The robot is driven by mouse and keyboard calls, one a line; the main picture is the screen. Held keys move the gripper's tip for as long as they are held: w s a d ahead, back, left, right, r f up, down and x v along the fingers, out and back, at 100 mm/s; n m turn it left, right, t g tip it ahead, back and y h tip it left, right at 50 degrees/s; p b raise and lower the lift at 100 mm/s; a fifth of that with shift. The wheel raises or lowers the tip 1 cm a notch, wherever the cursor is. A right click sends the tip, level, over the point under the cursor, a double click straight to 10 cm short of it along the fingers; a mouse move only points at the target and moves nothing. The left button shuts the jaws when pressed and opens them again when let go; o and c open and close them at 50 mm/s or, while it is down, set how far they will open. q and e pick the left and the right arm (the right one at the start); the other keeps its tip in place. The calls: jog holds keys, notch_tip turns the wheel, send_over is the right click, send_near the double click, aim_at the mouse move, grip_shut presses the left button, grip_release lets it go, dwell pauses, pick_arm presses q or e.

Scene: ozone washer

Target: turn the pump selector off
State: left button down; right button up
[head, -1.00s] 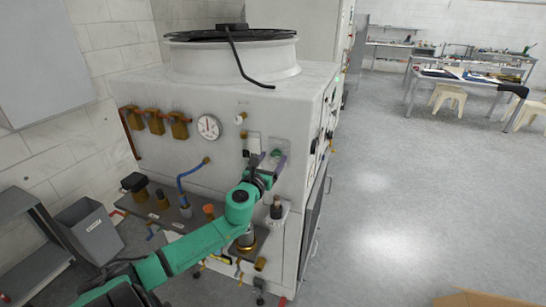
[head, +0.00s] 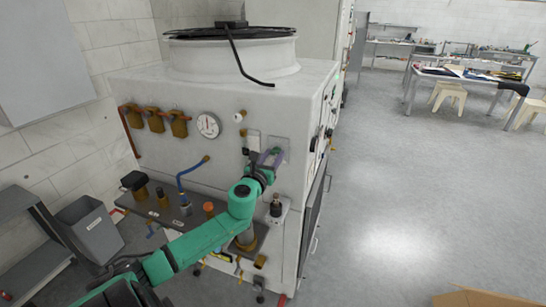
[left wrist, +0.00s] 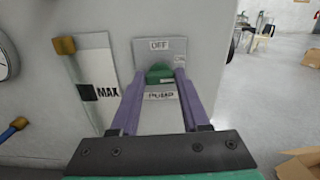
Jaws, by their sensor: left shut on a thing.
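The pump selector is a green knob (left wrist: 160,73) on a grey plate (left wrist: 140,48) on the machine's front. In the left wrist view an OFF label (left wrist: 159,45) is above it and a PUMP label (left wrist: 161,96) below it. My left gripper (left wrist: 160,77) has its purple fingers on either side of the knob and is shut on it. In the head view the left gripper (head: 272,156) reaches the same plate at the upper right of the front, and its fingers mostly hide the knob. My right gripper is in neither view.
A panel marked MAX (left wrist: 106,80) with a dark fitting is just left of the selector.

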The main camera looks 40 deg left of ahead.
pick_arm(q)
jog(key=n, duration=0.4)
jog(key=shift+n+b, duration=0.3)
jog(key=n, duration=0.4)
jog(key=shift+a, duration=0.1)
jog(key=n, duration=0.5)
jog(key=shift+f, duration=0.1)
jog(key=shift+n, duration=1.8)
jog(key=shift+c, duration=1.9)
grip_release()
jog(key=shift+f, duration=0.1)
